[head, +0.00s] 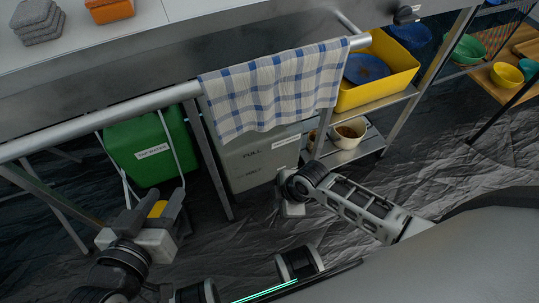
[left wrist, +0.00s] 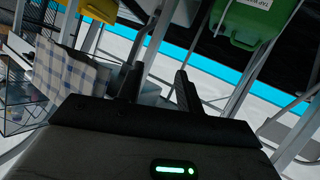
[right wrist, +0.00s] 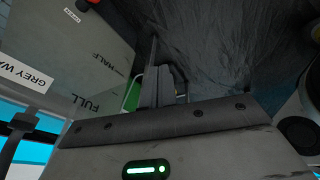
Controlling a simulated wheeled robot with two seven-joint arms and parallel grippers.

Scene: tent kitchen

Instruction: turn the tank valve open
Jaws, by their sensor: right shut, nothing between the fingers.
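A grey tank (head: 258,165) with FULL and HALF marks stands under the counter in the head view. Its wall (right wrist: 75,50) fills the upper left of the right wrist view. A small red part (right wrist: 90,3) is cut off at the top edge there, beside a small white label; I cannot tell whether it is the valve. My right gripper (head: 291,209) is shut and empty, low in front of the tank's right side; its fingers (right wrist: 160,80) show together in the right wrist view. My left gripper (head: 155,200) is open, its fingers (left wrist: 157,85) apart and apparently empty.
A green TAP WATER container (head: 150,150) stands left of the tank. A checked towel (head: 275,88) hangs on the counter rail, covering the tank's top. A yellow bin (head: 385,70) and a mug (head: 350,132) are on the right shelves. Table legs flank the tank; dark floor lies in front.

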